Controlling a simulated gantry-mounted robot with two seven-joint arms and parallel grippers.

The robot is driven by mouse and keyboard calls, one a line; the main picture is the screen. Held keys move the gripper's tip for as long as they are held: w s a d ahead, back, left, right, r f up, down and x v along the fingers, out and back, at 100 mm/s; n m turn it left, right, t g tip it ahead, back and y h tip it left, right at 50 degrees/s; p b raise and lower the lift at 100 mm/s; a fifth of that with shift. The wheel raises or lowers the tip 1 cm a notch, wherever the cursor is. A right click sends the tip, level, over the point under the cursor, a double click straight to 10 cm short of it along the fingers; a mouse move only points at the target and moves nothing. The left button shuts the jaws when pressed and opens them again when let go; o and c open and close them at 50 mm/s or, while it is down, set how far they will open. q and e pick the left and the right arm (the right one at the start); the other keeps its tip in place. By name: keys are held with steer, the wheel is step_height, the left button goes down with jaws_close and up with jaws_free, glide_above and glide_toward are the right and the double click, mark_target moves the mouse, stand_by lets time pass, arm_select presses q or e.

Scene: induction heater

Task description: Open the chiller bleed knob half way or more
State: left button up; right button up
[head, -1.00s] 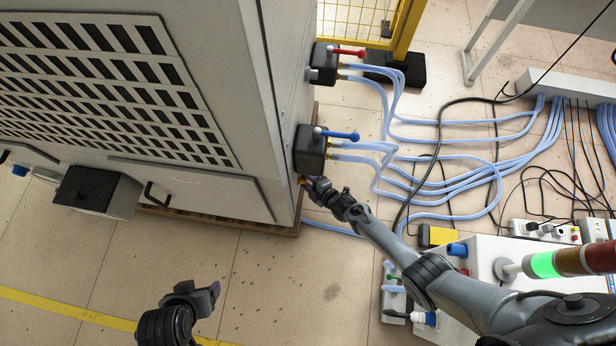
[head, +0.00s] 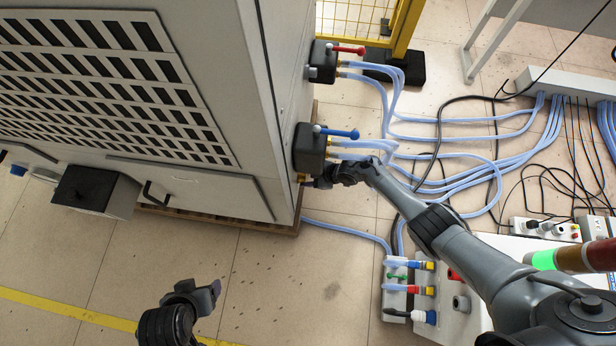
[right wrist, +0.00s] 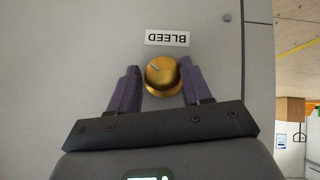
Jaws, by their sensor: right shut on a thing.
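The bleed knob (right wrist: 163,76) is a round gold knob on the grey side of the chiller cabinet (right wrist: 70,50). A white BLEED label (right wrist: 167,38), upside down in the right wrist view, sits beside it. A dark pointer mark on the knob's face slants toward the upper left. My right gripper (right wrist: 162,80) has its two purple fingers around the knob, shut on it. In the head view the right gripper (head: 318,183) is at the cabinet's side, just below the black block with the blue lever. My left gripper (head: 205,294) hangs clear at the bottom; its finger gap is unclear.
The blue lever (head: 338,132) and the red lever (head: 347,49) stick out from black blocks above my right gripper. Pale blue hoses (head: 440,180) run close beside the right arm. A white box with coloured fittings (head: 460,262) stands under that arm. The floor around the left gripper is clear.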

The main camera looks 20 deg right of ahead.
steer(key=shift+s+f+g, duration=0.1)
steer(key=shift+g, duration=0.2)
steer(key=shift+a, duration=0.1)
steer(key=o, duration=0.8)
steer(key=shift+o, duration=0.8)
steer(key=p+v, duration=0.7)
steer(key=v, duration=0.4)
steer(key=shift+p, duration=0.3)
